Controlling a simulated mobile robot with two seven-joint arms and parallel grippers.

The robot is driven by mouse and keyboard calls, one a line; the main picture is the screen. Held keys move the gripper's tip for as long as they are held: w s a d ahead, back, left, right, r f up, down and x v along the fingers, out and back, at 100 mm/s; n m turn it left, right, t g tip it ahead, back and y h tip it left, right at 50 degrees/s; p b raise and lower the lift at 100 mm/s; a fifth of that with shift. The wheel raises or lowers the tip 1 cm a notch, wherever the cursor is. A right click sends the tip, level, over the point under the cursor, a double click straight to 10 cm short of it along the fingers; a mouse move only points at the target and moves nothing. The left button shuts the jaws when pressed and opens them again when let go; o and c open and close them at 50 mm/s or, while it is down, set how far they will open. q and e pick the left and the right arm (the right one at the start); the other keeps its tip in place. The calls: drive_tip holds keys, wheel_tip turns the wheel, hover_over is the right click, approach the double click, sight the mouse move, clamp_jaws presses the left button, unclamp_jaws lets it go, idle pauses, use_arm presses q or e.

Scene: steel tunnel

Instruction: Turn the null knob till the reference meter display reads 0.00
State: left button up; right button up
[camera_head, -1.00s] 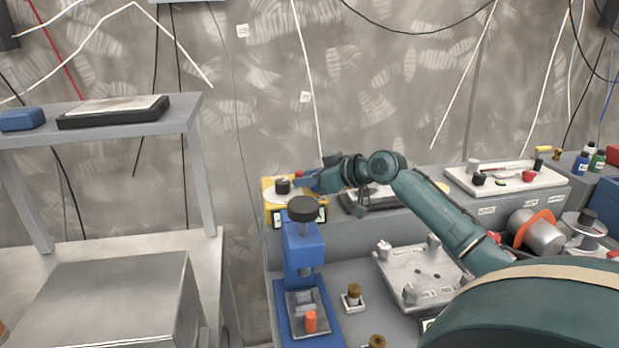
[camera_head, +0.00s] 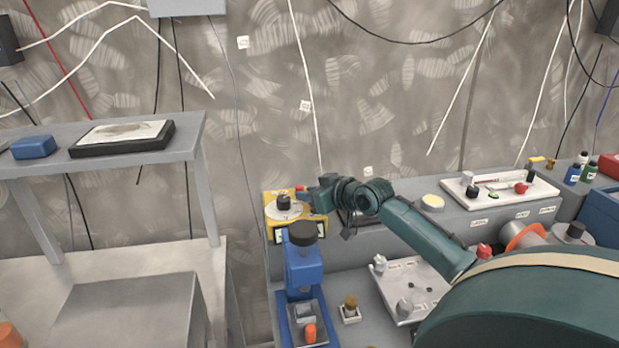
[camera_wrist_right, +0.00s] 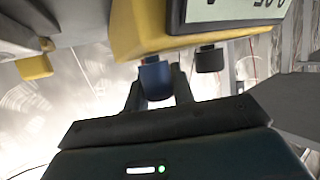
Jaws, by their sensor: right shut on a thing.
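The yellow reference meter (camera_head: 318,228) stands on the grey bench by the wall, with a round dial and black knob (camera_head: 283,202) on top. In the right wrist view, the meter's yellow body (camera_wrist_right: 140,28) and display (camera_wrist_right: 225,10) show at the top. The display is upside down and cut off, so I cannot read it fully. My right gripper (camera_wrist_right: 158,88) is shut on a blue knob (camera_wrist_right: 155,78) that sticks out from the meter. A black knob (camera_wrist_right: 209,60) is beside it, outside the fingers. My right gripper (camera_head: 311,199) is at the meter's right side in the head view.
A blue stand with a black top knob (camera_head: 302,233) is close in front of the meter. A white board (camera_head: 499,188) and a light fixture plate (camera_head: 413,280) lie to the right. A grey shelf (camera_head: 190,135) stands at the left.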

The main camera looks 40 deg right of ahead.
drive_tip(key=shift+d+r+m+h+p, duration=0.15)
drive_tip(key=shift+m+h+p, duration=0.55)
drive_tip(key=shift+p, duration=0.4)
drive_tip(key=shift+a+r+m+h+p, duration=0.1)
drive_tip(key=shift+m+h+p, duration=0.4)
drive_tip(key=shift+h+p, duration=0.45)
use_arm(q)
drive_tip(key=shift+s+a+r+n+g+y+p, duration=0.15)
drive_tip(key=shift+s+a+r+g+y+p, duration=0.1)
drive_tip(key=shift+a+r+y+p, duration=0.25)
drive_tip(key=shift+s+a+r+n+g+y+p, duration=0.15)
drive_tip(key=shift+s+a+r+g+y+p, duration=0.2)
drive_tip(key=shift+a, duration=0.3)
use_arm(e)
drive_tip(key=shift+d+f+m+h, duration=0.15)
drive_tip(key=shift+m+h, duration=0.1)
drive_tip(key=shift+m, duration=0.15)
use_arm(q)
drive_tip(key=shift+w+h, duration=0.1)
drive_tip(key=shift+h, duration=0.15)
use_arm(e)
drive_tip(key=shift+f, duration=0.1)
drive_tip(key=o, duration=0.7)
use_arm(q)
drive_tip(key=shift+f+b, duration=0.15)
drive_tip(key=shift+b, duration=0.4)
use_arm(e)
drive_tip(key=v, duration=1.3)
drive_tip(key=shift+r, duration=0.3)
